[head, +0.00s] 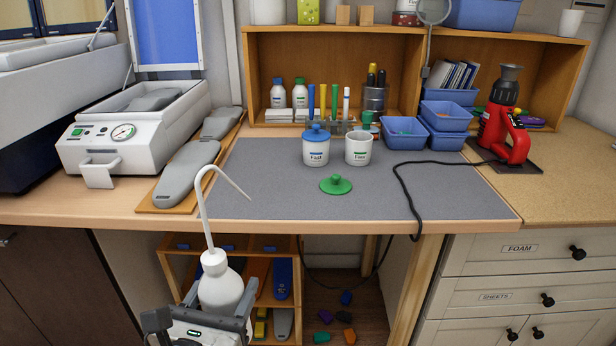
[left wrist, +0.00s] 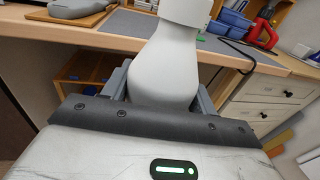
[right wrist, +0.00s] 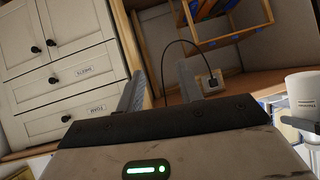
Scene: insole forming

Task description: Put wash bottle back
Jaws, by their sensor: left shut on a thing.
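The white wash bottle (head: 220,288), with a long bent spout, is in my left gripper (head: 214,314), in front of the bench edge in the head view. It stands about upright, its spout reaching over the grey mat. In the left wrist view the bottle's body (left wrist: 164,75) sits between the two fingers, and its lower part is hidden behind the gripper. My right gripper (right wrist: 162,88) shows only in the right wrist view, its fingers apart with nothing between them.
On the grey mat (head: 290,190) are a blue-lidded jar (head: 316,148), an open white jar (head: 358,150), a green lid (head: 336,184) and a black cable (head: 402,180). Left are grey insole forms (head: 188,172) and a white press (head: 135,130). The mat's front left is clear.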

